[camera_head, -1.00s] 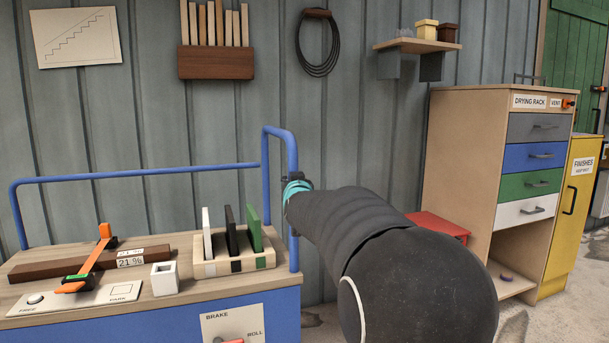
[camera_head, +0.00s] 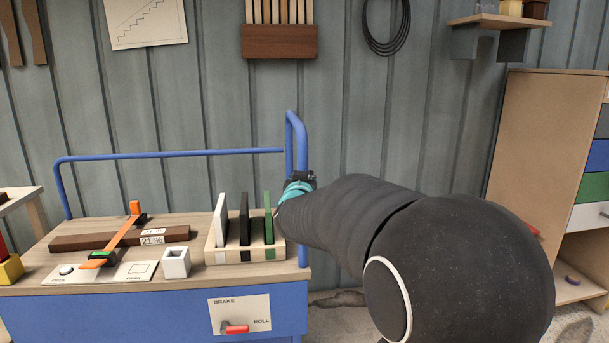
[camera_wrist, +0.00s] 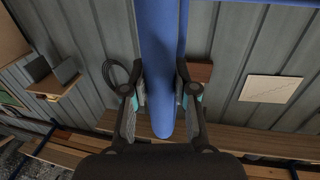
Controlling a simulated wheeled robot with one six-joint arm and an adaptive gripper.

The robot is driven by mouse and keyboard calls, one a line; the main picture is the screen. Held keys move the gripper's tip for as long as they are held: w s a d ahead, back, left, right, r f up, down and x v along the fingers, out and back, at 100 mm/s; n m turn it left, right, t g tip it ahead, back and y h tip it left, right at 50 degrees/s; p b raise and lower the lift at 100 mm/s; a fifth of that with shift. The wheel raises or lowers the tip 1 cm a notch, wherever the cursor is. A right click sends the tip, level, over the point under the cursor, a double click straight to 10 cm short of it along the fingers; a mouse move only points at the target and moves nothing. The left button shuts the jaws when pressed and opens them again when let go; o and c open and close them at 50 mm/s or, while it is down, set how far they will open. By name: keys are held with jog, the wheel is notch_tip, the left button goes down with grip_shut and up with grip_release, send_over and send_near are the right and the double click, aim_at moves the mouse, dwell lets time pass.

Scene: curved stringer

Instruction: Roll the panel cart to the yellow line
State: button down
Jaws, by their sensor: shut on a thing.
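The panel cart (camera_head: 150,318) has a blue body, a wooden top and a blue tube frame. Its upright blue handle (camera_head: 291,135) rises at the right end and also shows in the wrist view (camera_wrist: 160,60). My gripper (camera_wrist: 160,97) is shut on this handle, with one finger on each side of the tube. In the head view my gripper (camera_head: 299,184) is partly hidden behind my dark arm. A brake plate (camera_head: 240,313) on the cart's front has a red lever (camera_head: 236,329) beside the word ROLL. No yellow line shows.
On the cart top are a brown bar under an orange clamp (camera_head: 125,232), a small white box (camera_head: 176,263) and a rack (camera_head: 245,254) with white, black and green panels. A drawer cabinet (camera_head: 540,150) stands at right. A table (camera_head: 22,197) stands at left. A grey wall runs behind.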

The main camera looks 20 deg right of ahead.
jog(key=shift+w+a+r, duration=0.1)
jog(key=shift+a, duration=0.2)
jog(key=c, duration=1.3)
grip_release()
jog(key=shift+c, duration=0.2)
jog(key=o, duration=0.5)
jog(key=shift+a, duration=0.35)
jog(key=shift+c, duration=0.2)
jog(key=shift+d, duration=0.3)
jog(key=v, duration=1.2)
